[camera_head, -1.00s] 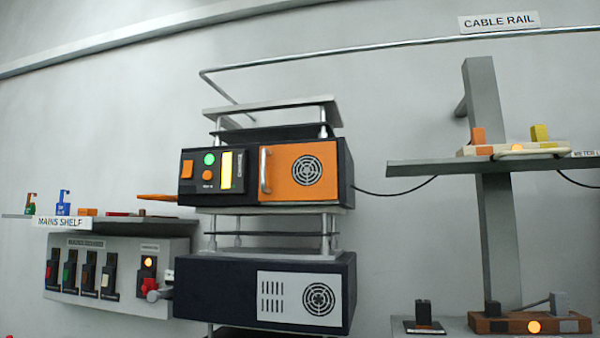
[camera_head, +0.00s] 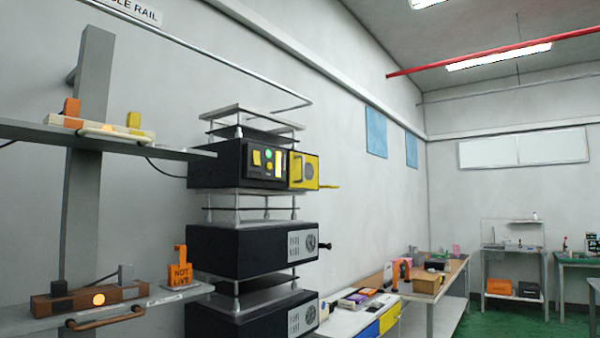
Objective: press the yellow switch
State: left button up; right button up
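Two yellow switch-like parts are in view. One is a small yellow block (camera_head: 134,119) standing on a cream strip (camera_head: 95,126) on the upper left shelf, with an orange block (camera_head: 72,107) at the strip's other end. The other is a yellow rocker (camera_head: 257,157) on the front panel of a black unit with a yellow door (camera_head: 303,171). I cannot tell which one is the task's switch. Neither of my grippers is in view.
A lower shelf (camera_head: 110,311) holds a brown lever box (camera_head: 90,300) and an orange NOT LIVE block (camera_head: 180,271). More black units (camera_head: 250,252) stand below. A bench (camera_head: 452,278) with clutter and an open green floor (camera_head: 500,318) lie to the right.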

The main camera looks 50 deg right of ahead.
aim_at(256, 155)
jog(key=z, duration=1.5)
